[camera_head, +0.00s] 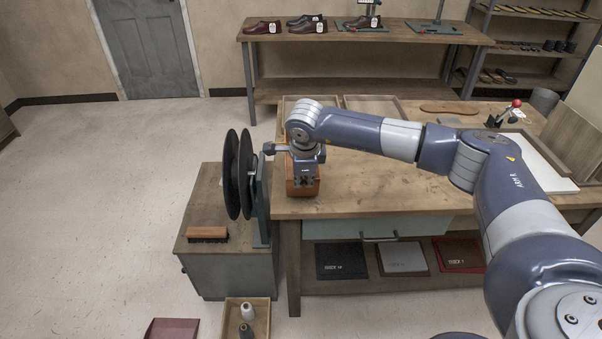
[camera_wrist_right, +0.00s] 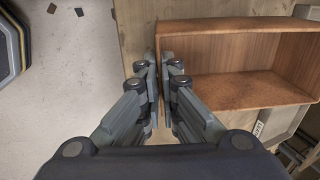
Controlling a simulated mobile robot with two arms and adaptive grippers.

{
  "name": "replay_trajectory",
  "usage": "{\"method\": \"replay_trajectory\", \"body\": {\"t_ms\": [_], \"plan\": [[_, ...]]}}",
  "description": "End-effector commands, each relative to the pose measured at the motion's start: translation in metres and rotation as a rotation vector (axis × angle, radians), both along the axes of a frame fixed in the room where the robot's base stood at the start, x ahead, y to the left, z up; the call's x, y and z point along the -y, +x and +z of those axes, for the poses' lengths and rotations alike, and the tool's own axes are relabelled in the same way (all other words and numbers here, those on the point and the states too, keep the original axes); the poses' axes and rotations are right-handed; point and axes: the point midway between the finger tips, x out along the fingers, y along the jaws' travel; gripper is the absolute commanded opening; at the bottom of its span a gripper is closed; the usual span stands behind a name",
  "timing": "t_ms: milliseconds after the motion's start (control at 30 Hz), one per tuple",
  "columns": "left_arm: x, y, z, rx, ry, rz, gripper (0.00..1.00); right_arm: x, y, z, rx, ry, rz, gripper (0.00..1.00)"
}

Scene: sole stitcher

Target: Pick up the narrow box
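The narrow box (camera_head: 302,188) is an orange-brown, open-topped wooden box at the left end of the workbench. My right wrist covers much of it in the head view. In the right wrist view, the box (camera_wrist_right: 240,92) fills the upper right, and its inside looks empty. My right gripper (camera_wrist_right: 158,72) points down at the box's left wall. Its two fingers are close together, one on each side of that wall, and look shut on it. In the head view my right gripper (camera_head: 304,180) is mostly hidden by the wrist. My left gripper is not in view.
The workbench (camera_head: 350,185) holds shallow trays (camera_head: 375,104) behind the box and a white board (camera_head: 540,160) at right. A stand with black discs (camera_head: 238,175) is close on the left, on a cabinet with a brush (camera_head: 207,234). Floor at left is clear.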

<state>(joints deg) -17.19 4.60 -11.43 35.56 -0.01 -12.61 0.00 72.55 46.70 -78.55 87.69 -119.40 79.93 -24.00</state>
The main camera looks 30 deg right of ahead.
Motion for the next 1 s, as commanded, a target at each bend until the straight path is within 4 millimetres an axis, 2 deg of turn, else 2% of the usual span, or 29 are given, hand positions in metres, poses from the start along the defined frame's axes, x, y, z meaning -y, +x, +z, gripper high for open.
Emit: {"method": "replay_trajectory", "body": {"t_ms": [33,733,1000], "plan": [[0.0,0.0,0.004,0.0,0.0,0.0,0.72,0.0,0.001,0.006,0.003,0.001,0.001,0.0],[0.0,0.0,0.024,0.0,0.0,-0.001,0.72,0.0,0.001,0.048,0.003,0.001,0.0,0.0],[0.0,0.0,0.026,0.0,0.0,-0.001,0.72,0.0,0.0,0.053,0.001,0.0,0.0,0.0]]}}
